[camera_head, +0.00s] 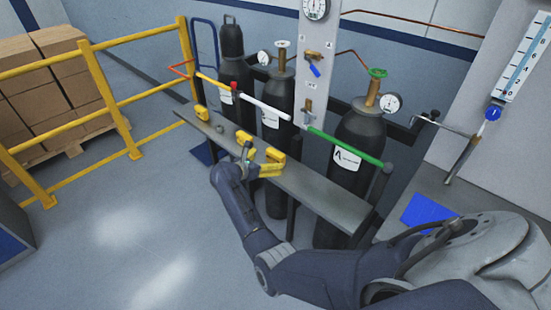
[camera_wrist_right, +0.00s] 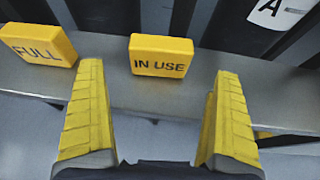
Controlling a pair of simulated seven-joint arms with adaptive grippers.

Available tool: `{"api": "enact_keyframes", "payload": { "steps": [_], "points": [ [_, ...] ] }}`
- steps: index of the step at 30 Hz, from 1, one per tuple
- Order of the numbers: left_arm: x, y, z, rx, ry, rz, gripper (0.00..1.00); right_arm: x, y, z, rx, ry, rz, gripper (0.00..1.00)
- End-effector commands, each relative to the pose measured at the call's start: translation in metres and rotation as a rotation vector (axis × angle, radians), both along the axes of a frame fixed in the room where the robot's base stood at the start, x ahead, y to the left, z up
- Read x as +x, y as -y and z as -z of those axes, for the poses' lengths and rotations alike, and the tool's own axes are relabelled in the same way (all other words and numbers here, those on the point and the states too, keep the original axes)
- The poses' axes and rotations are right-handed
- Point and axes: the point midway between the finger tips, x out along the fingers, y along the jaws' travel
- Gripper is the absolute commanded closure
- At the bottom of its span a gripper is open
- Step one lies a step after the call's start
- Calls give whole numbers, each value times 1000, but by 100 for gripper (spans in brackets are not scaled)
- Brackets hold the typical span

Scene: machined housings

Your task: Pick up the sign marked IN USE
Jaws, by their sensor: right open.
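The yellow IN USE sign (camera_wrist_right: 161,56) stands on the grey shelf (camera_wrist_right: 130,96), its black lettering facing me in the right wrist view. In the head view I take it to be the yellow block (camera_head: 275,155) just beyond my fingers; its lettering is too small to read there. My right gripper (camera_head: 261,163) is open, and in the wrist view its yellow fingers (camera_wrist_right: 160,78) spread to either side of the sign's near side, with nothing between them. The sign sits ahead of the fingertips. My left gripper is not in view.
A yellow FULL sign (camera_wrist_right: 38,44) stands left of it. Another yellow block (camera_head: 202,114) is at the shelf's far left. Dark gas cylinders (camera_head: 277,120) stand behind the shelf (camera_head: 325,190), with a green bar (camera_head: 345,147) above. A yellow railing (camera_head: 105,90) is at left.

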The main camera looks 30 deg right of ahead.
Motion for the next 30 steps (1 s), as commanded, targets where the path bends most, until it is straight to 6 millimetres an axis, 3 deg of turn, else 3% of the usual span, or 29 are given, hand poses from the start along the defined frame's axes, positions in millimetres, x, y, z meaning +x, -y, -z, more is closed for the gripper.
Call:
{"api": "enact_keyframes", "payload": {
  "steps": [18, 28, 30],
  "points": [
    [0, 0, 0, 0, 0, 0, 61, 19, 54, 22, -6, -4, -2, 0],
    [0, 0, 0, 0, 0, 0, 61, 20, 57, 24, -4, -3, -2, 0],
    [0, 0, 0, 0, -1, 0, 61, 20, 57, 24, -4, -3, -2, 7]
  ]
}}
